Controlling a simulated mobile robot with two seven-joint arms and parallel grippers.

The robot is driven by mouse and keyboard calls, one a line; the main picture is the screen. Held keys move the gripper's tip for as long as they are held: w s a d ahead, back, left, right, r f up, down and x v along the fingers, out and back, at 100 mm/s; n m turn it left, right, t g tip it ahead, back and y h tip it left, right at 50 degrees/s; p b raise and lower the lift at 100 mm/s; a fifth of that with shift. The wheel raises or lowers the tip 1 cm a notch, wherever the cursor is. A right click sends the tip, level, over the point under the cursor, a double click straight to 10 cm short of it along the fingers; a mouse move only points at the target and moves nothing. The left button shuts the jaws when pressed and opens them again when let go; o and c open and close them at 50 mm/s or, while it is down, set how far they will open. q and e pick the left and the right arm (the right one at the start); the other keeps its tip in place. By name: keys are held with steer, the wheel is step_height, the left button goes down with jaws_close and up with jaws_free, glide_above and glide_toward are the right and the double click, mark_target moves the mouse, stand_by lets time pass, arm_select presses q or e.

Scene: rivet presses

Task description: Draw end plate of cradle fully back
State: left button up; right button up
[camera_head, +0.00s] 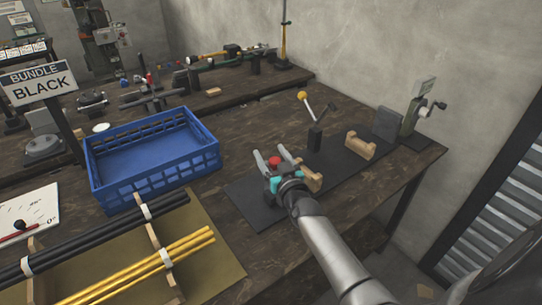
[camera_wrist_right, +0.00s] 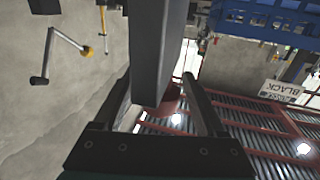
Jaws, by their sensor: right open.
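The cradle lies on a black mat (camera_head: 262,212) at the right of the bench. Wooden notched blocks (camera_head: 359,146) stand along it, with an upright grey plate (camera_head: 387,124) at its far end. My right gripper (camera_head: 272,156) is over the near left end of the mat, its fingers apart. In the wrist view a dark grey slab (camera_wrist_right: 157,50) runs down between the open fingers of this gripper (camera_wrist_right: 165,95); I cannot tell if either touches it. A small red piece shows near the gripper in the head view. My left gripper is out of view.
A lever with a yellow knob (camera_head: 303,95) stands behind the cradle. A crank device (camera_head: 415,115) stands past the grey plate. A blue crate (camera_head: 150,178) is to the left. Black rods (camera_head: 90,240) and yellow rods (camera_head: 140,268) lie at front left.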

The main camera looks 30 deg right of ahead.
jaws_close()
stand_by(0.7)
stand_by(0.8)
